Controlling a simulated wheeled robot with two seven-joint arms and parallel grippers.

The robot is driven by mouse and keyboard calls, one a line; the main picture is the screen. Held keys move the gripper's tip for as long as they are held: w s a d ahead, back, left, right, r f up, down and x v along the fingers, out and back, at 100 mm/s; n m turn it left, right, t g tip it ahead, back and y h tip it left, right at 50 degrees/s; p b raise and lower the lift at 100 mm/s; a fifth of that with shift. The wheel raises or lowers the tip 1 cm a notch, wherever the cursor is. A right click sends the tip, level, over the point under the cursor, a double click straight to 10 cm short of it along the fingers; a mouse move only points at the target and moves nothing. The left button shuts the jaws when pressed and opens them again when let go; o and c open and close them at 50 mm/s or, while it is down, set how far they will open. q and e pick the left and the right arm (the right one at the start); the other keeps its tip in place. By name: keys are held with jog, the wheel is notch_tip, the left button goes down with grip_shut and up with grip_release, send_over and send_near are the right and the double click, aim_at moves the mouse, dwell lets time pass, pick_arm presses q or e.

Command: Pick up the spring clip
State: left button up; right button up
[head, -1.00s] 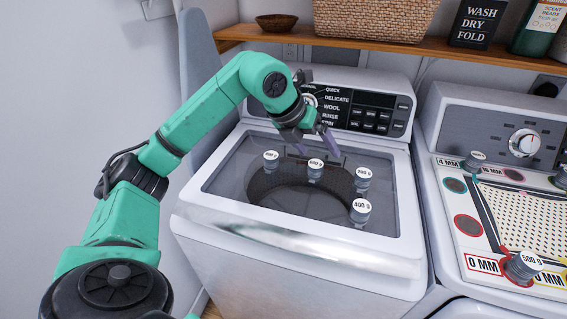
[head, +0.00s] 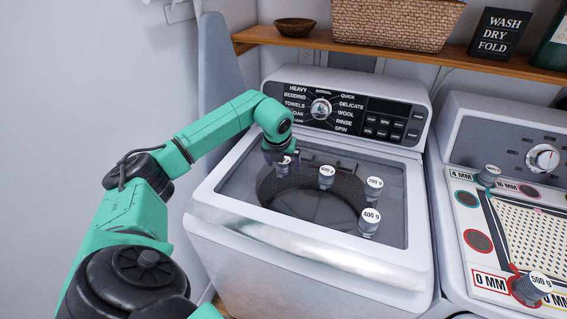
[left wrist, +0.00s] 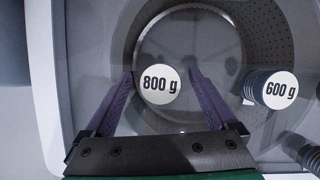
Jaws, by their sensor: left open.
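I cannot make out a spring clip in either view. My left gripper (head: 279,160) is open over the left rear part of the washer lid (head: 235,197), at a grey weight (head: 283,171) with a white top. In the left wrist view, the weight's top reads 800 g (left wrist: 160,84), and it shows between the two purple fingers of my left gripper (left wrist: 162,76). The fingers stand apart from each other, with a gap visible at the right finger. Whether the left finger touches the weight is unclear. My right gripper is not in view.
More weights stand on the glass lid: 600 g (head: 327,178), 200 g (head: 374,189) and 400 g (head: 369,222). A board with a dotted panel (head: 535,235) and a 500 g weight (head: 528,291) lies on the right machine. A shelf (head: 400,55) runs behind.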

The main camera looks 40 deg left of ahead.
pick_arm(q)
jog(key=shift+f, duration=0.1)
grip_shut()
jog(key=shift+w, duration=0.1)
